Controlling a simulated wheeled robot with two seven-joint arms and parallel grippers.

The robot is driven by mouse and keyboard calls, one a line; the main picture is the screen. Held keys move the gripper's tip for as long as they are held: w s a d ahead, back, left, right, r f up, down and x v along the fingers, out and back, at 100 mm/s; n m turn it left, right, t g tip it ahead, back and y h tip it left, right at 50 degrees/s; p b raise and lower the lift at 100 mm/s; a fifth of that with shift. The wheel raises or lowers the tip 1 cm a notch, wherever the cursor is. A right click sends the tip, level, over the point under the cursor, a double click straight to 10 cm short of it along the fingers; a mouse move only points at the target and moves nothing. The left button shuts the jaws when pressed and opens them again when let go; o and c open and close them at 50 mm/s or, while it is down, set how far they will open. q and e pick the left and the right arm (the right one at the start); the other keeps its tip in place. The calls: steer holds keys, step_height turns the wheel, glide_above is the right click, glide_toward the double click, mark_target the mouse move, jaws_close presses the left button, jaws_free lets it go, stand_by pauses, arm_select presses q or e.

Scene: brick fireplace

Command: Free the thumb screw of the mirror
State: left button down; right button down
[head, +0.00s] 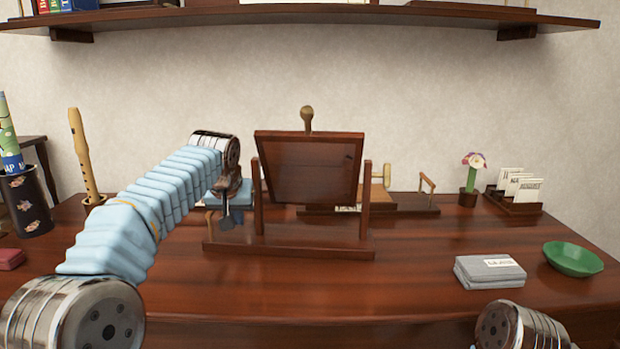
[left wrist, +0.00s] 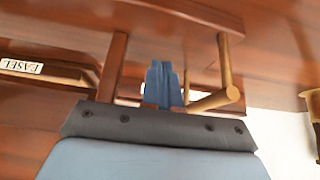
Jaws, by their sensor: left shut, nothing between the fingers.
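The mirror (head: 309,168) is a dark panel in a wooden frame, tilted between two posts on a wooden base (head: 300,246). A brass T-shaped thumb screw (head: 381,176) shows just beyond its right post. My left gripper (head: 226,222) is shut and empty, pointing down just left of the left post; I cannot tell whether it touches the base. In the left wrist view, my shut blue fingers (left wrist: 163,86) show between a wooden post and a brass-coloured rod (left wrist: 224,82). I cannot tell whether this rod belongs to the screw. My right gripper is out of view.
A wooden board with a small rail (head: 428,183) lies behind the mirror. A recorder (head: 84,155) stands at left. The desk front is clear.

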arm_select(q)
steer(key=shift+f+b, duration=0.75)
steer(key=shift+f, duration=0.25)
steer(key=shift+f, duration=0.2)
stand_by(0.9)
